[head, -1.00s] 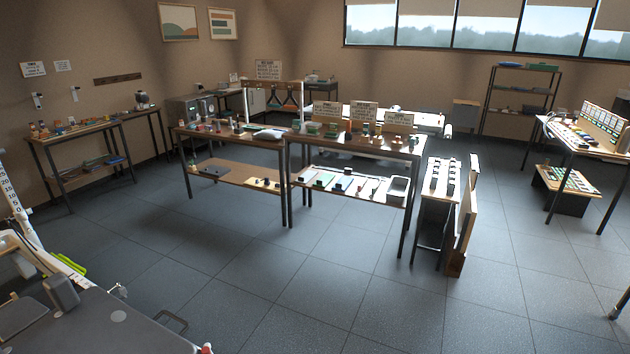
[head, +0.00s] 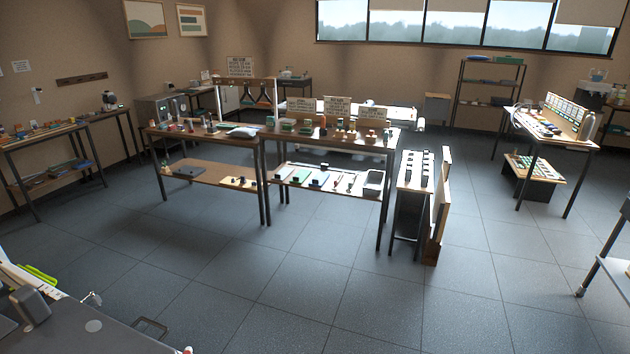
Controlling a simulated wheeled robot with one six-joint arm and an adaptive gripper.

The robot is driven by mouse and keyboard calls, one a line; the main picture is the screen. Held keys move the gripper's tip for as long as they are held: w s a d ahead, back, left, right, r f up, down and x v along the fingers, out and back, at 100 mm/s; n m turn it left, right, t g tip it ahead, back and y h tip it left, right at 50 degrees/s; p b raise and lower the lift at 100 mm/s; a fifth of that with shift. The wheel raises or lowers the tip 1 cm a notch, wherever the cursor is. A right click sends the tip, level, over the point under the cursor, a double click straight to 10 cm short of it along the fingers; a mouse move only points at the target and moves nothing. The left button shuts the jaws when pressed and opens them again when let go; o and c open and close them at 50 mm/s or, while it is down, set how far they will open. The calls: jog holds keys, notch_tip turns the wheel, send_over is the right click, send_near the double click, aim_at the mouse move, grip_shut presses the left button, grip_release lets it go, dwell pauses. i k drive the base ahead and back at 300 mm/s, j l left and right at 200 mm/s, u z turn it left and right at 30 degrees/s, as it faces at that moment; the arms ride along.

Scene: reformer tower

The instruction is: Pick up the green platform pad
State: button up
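I cannot tell for sure which thing is the green platform pad. A pale green flat piece (head: 299,175) lies on the lower shelf of the centre table, among other small flat items. A small dark green block (head: 288,125) sits on that table's top. A bright yellow-green piece (head: 38,274) shows at the lower left, beside a grey padded surface (head: 110,330). All are small in the head view and their details are unclear. My gripper is not in view.
Two joined tables (head: 205,138) stand mid-room, with a narrow rack (head: 413,172) and upright board (head: 440,205) at their right end. Tables line the left wall (head: 45,142) and the right side (head: 560,140). The grey tiled floor (head: 320,290) in front is open.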

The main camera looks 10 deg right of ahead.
aim_at(301, 176)
jog(key=i+l+z, duration=0.45)
jog(key=i+l, duration=0.25)
jog(key=l, duration=0.2)
jog(key=i+l+z, duration=0.45)
jog(key=i+l, duration=0.15)
jog(key=i, duration=0.2)
jog(key=i+j+u, duration=0.1)
jog(key=i+u, duration=0.3)
jog(key=i, duration=0.2)
jog(key=i+l+u, duration=0.1)
jog(key=i+u, duration=0.25)
jog(key=i, duration=0.25)
jog(key=i+l+u, duration=0.25)
jog(key=i+u, duration=0.15)
jog(key=i, duration=0.15)
jog(key=i+j+u, duration=0.15)
jog(key=i+u, duration=0.25)
jog(key=i, duration=0.7)
jog(key=i+l+u, duration=0.15)
jog(key=i+u, duration=0.3)
jog(key=i, duration=0.6)
jog(key=i+j+z, duration=0.15)
jog(key=i, duration=0.4)
jog(key=i+j+z, duration=0.15)
jog(key=i, duration=0.35)
jog(key=i+j, duration=0.05)
jog(key=j, duration=0.05)
